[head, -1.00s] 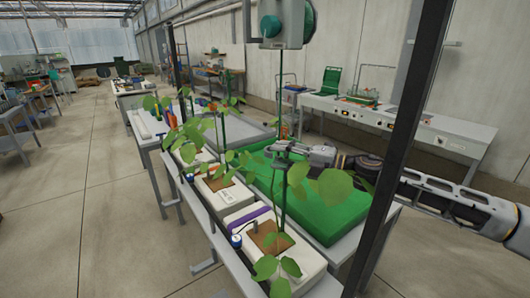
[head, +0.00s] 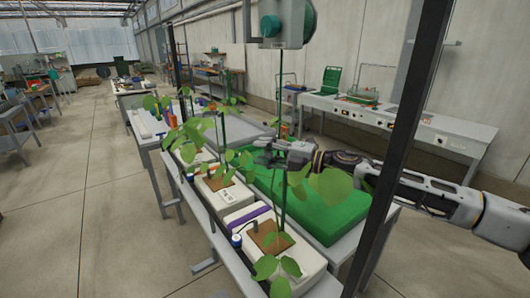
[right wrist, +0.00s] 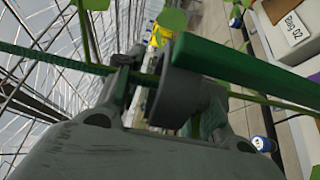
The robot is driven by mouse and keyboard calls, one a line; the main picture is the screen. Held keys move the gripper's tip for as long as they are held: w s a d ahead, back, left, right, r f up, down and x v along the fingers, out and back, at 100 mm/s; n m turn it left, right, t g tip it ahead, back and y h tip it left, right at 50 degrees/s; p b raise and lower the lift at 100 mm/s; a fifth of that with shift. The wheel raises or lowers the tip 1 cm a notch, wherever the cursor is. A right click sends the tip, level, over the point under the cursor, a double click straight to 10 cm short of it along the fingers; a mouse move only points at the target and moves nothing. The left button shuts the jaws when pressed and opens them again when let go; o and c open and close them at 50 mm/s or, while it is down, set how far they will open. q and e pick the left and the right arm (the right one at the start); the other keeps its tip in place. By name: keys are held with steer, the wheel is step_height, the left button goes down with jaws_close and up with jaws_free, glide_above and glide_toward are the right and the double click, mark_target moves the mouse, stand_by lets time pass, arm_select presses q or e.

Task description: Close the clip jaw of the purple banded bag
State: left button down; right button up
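The purple banded bag (head: 290,259) is the nearest white bag on the bench, with a purple band (head: 249,215) across it and a brown block on top. A plant stem and a thin upright line rise from it. My right gripper (head: 264,153) is in the air above and behind this bag, near the line and leaves. In the right wrist view, the fingers (right wrist: 150,88) stand apart, with a thin green line crossing by them. A dark green bar (right wrist: 240,72) reaches right from beside the right finger. It may be the clip jaw; I cannot tell whether it touches. My left gripper is out of view.
More white bags with plants (head: 217,184) stand in a row behind. A green block (head: 320,212) lies right of the row. A dark post (head: 405,110) stands before my right arm. A green reel (head: 272,26) hangs above. Leaves crowd the gripper.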

steer(key=shift+c, duration=0.3)
steer(key=c, duration=0.7)
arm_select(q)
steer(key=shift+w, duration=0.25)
arm_select(e)
jaws_close()
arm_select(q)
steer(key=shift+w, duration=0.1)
